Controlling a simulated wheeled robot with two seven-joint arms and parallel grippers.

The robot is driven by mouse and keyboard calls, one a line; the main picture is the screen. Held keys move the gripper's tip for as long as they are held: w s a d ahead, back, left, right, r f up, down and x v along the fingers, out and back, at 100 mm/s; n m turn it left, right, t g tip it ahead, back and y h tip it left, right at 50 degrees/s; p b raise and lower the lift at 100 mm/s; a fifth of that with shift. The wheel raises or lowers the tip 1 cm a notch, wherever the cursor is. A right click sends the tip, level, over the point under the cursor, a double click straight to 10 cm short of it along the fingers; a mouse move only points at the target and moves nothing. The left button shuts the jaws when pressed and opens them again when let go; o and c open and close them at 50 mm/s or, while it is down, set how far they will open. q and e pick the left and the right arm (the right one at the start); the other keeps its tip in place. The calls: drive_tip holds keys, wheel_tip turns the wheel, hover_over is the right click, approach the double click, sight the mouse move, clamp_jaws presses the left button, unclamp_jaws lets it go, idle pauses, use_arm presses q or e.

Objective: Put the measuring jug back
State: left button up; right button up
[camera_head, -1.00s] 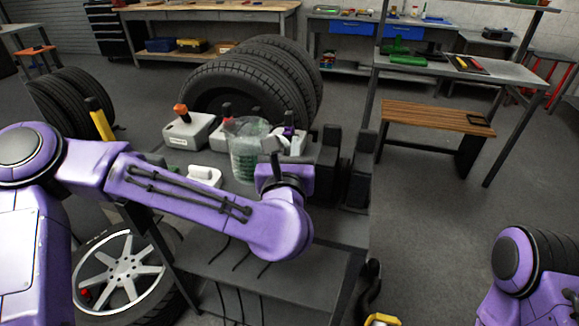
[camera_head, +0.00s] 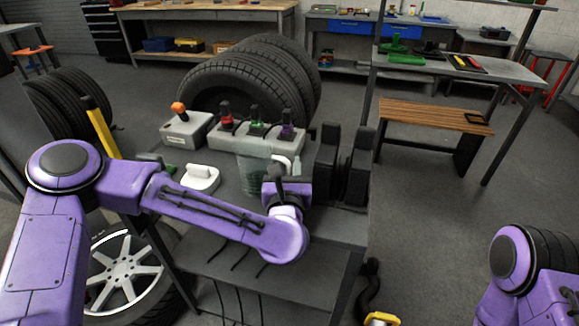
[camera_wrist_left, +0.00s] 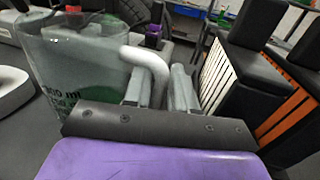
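The measuring jug (camera_head: 252,174) is clear with a green tint and stands upright over the grey bench, in front of the lever box. My left gripper (camera_head: 284,172) is at the jug's right side. In the left wrist view its fingers (camera_wrist_left: 160,88) sit on both sides of the handle, closed on it. Whether the jug's base touches the bench I cannot tell. My right arm shows at the right edge; its gripper is out of view.
A lever box (camera_head: 256,137) with red, green and purple levers stands behind the jug. A grey box with an orange knob (camera_head: 180,110) and a white object (camera_head: 201,178) are to the left. Dark upright blocks (camera_head: 327,160) stand close to the right of my left gripper.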

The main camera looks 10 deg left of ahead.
use_arm(q)
drive_tip(key=shift+o, duration=0.8)
drive_tip(key=shift+r, duration=0.2)
drive_tip(key=shift+s+d, duration=0.1)
drive_tip(key=shift+s, duration=0.1)
drive_tip(key=s, duration=0.3)
drive_tip(key=s+d+b, duration=0.1)
drive_tip(key=s, duration=0.3)
drive_tip(key=s+d+b, duration=0.1)
drive_tip(key=s, duration=0.2)
drive_tip(key=shift+s+d, duration=0.1)
drive_tip(key=shift+s, duration=0.65)
